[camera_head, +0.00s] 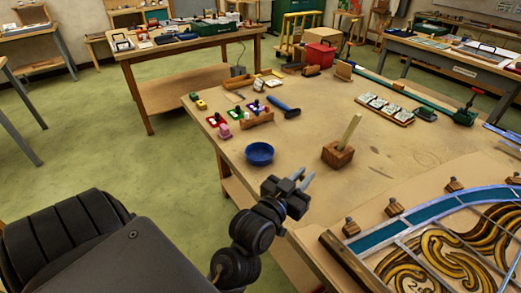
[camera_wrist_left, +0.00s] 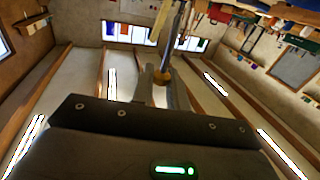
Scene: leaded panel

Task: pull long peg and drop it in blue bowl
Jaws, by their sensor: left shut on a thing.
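A long pale wooden peg (camera_head: 350,130) stands slightly tilted in a brown wooden block (camera_head: 338,154) on the workbench. The blue bowl (camera_head: 260,153) sits left of the block near the bench edge and looks empty. My left gripper (camera_head: 302,182) is in front of the bowl and the block, apart from both. In the left wrist view my left gripper (camera_wrist_left: 163,88) is shut on a slim grey thing (camera_wrist_left: 174,45) with a small orange-yellow part between the fingers. I cannot tell exactly what it is. My right gripper is not in view.
The leaded panel (camera_head: 375,238) lies at the right front, with several small wooden blocks along its edge. A blue-handled hammer (camera_head: 284,108) and small coloured items lie behind the bowl. A tray of small pieces (camera_head: 386,108) is farther back. Bench surface around the peg block is clear.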

